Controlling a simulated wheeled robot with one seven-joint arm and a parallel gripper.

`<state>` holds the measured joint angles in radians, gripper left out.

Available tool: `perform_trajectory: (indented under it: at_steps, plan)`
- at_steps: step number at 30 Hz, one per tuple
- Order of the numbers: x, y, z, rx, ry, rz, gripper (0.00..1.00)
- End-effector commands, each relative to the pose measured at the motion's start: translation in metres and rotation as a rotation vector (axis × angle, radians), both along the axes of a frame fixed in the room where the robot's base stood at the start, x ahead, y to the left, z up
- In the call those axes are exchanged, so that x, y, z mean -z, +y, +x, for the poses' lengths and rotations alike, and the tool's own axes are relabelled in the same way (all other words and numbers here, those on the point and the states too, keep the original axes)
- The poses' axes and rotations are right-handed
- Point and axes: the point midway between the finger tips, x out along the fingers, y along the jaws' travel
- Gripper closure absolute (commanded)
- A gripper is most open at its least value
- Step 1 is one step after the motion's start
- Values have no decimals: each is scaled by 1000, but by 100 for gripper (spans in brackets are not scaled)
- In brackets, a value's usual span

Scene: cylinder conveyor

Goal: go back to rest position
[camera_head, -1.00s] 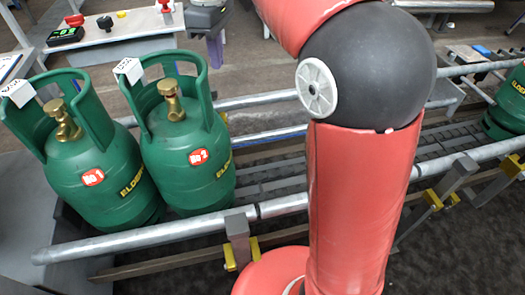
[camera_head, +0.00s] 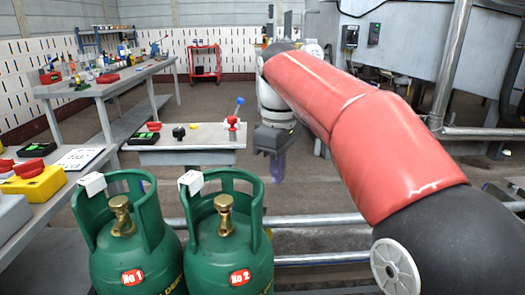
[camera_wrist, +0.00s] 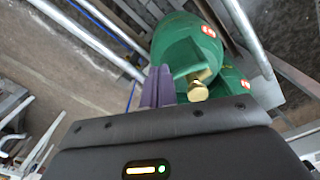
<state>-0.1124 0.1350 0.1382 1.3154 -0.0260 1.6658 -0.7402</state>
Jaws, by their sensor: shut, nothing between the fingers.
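My gripper (camera_head: 278,166) hangs at the end of my red arm in the head view, beyond and to the right of the cylinders. Its purple fingers (camera_wrist: 157,87) also show in the wrist view, shut with nothing between them. Two green gas cylinders stand upright side by side at the lower left of the head view: No 1 (camera_head: 128,250) and No 2 (camera_head: 230,252). Each has a brass valve and a white tag on its collar. The wrist view shows green cylinders (camera_wrist: 180,40) past the fingers, apart from them as far as I can tell.
Conveyor rails (camera_head: 318,220) run to the right of the cylinders. A small table (camera_head: 190,142) with a red-topped device stands behind them. Workbenches (camera_head: 105,88) line the left, and a red cart (camera_head: 204,62) stands at the back. Open floor lies around the gripper.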

Motion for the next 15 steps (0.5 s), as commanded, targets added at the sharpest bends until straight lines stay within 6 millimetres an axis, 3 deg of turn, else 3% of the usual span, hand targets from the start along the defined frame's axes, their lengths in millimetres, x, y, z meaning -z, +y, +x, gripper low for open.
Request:
perform_trajectory:
  at_steps: [4, 8, 15]
  plan:
    - [6, -21, -37, 163, -83, 10, 100]
    - [24, -43, -77, 352, -172, 39, 100]
    - [80, -78, -150, 690, -320, 134, 100]
